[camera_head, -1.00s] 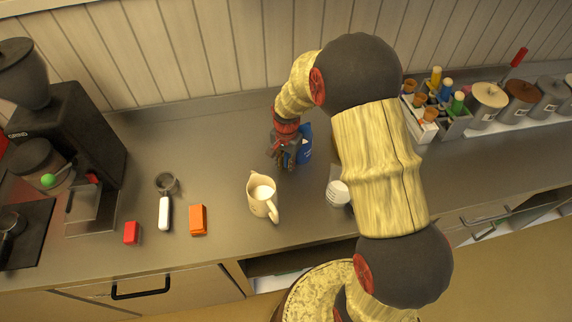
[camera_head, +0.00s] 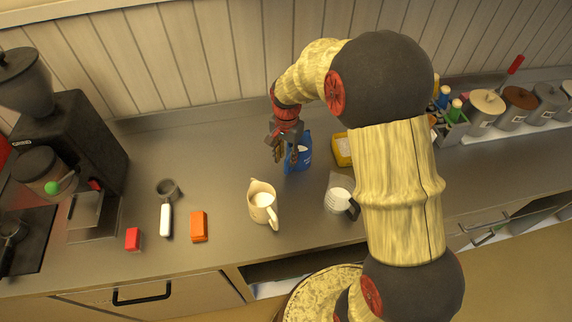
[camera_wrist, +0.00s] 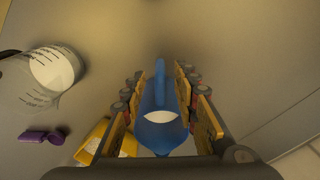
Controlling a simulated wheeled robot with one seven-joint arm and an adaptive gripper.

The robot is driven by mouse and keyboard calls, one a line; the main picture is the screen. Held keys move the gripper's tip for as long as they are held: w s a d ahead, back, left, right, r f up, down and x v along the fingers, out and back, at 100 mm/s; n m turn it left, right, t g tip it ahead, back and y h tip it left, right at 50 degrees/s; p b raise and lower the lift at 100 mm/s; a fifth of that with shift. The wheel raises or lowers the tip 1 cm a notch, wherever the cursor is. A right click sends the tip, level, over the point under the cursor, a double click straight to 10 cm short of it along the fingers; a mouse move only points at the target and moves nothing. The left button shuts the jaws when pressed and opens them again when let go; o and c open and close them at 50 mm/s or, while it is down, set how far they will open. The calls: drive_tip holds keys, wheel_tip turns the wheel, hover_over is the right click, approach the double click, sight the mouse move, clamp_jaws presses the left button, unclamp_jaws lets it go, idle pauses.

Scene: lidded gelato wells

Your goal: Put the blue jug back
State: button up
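The blue jug (camera_head: 303,158) stands on the counter towards the wall, with a white mark on its side. My gripper (camera_head: 279,152) is at its left side, partly overlapping it in the head view. In the wrist view the blue jug (camera_wrist: 160,137) shows between the two fingers of my gripper (camera_wrist: 161,78). A narrow blue upright part, apparently its handle, lies between the fingertips with gaps on both sides. The fingers look parted and not closed on it. A white patch shows in the jug.
A cream jug (camera_head: 261,208) and a clear measuring jug (camera_head: 337,200) stand in front. A yellow container (camera_head: 343,150) is to the right.

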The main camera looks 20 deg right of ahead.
wheel_tip(320, 180, up, 3)
drive_tip(key=shift+r, duration=0.1)
drive_tip(key=s+a+r+n+t, duration=0.1)
drive_tip(key=s+a+r+n, duration=0.15)
drive_tip(key=s+r, duration=0.4)
drive_tip(key=s+a+r+n+t, duration=0.1)
drive_tip(key=s+r+n+t, duration=0.2)
drive_tip(key=r, duration=0.7)
drive_tip(key=s+r+n, duration=0.2)
drive_tip(key=s, duration=0.5)
drive_tip(key=s+a+r+n+t, duration=0.1)
drive_tip(key=s+r+n, duration=0.1)
drive_tip(key=s, duration=0.6)
drive_tip(key=shift+a+r+n, duration=0.15)
drive_tip(key=shift+r+n, duration=0.25)
drive_tip(key=shift+n, duration=0.35)
wheel_tip(320, 180, down, 6)
drive_tip(key=b, duration=0.5)
drive_tip(key=shift+r, duration=0.2)
